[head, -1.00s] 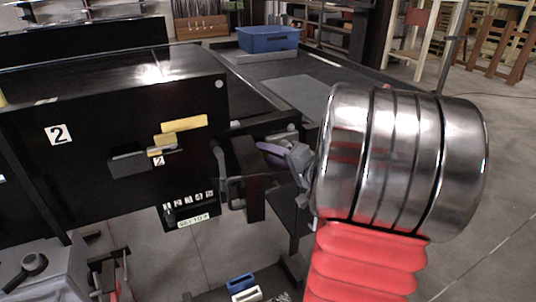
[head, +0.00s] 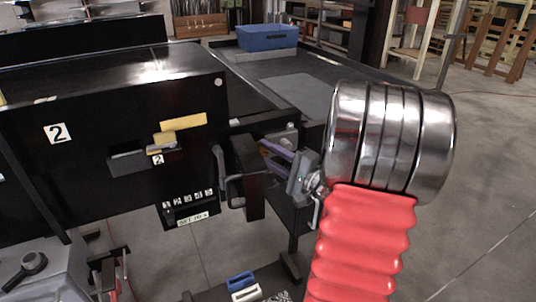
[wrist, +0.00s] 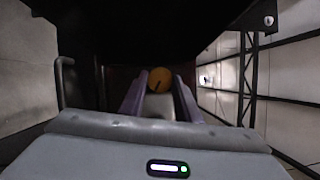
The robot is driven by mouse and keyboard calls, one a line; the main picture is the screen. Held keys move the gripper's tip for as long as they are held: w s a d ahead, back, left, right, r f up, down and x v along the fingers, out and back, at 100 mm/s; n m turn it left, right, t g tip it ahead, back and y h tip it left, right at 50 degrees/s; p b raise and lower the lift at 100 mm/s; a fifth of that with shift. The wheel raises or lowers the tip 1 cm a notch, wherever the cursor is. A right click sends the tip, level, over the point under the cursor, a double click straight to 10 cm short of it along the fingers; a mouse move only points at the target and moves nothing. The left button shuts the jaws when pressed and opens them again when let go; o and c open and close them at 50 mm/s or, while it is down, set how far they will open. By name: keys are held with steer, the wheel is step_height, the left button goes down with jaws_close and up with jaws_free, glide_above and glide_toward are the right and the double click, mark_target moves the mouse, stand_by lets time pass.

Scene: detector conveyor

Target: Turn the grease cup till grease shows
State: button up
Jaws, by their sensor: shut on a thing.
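A round orange-yellow cap, which looks like the grease cup (wrist: 160,76), sits between the purple fingers of my gripper (wrist: 159,88) in the wrist view. A dark line marks its face. The fingers are shut on it. In the head view, my gripper (head: 266,145) reaches in beside the dark bracket (head: 247,165) at the right end of the black conveyor housing (head: 110,120). The cup is hidden there. I cannot make out any grease in either view.
A blue bin (head: 268,38) stands on the conveyor (head: 300,92) at the back. A yellow-handled part (head: 183,122) and a row of number tags (head: 188,198) are on the housing. Blue (head: 241,281) and white (head: 246,293) holders sit low in front. Open floor lies at right.

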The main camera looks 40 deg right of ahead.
steer(key=shift+f, duration=0.25)
steer(key=o, duration=1)
steer(key=shift+r, duration=0.1)
steer(key=shift+o, duration=0.2)
steer(key=shift+s, duration=0.15)
steer(key=s+d+f, duration=0.1)
steer(key=s, duration=1.2)
steer(key=shift+s+d, duration=0.25)
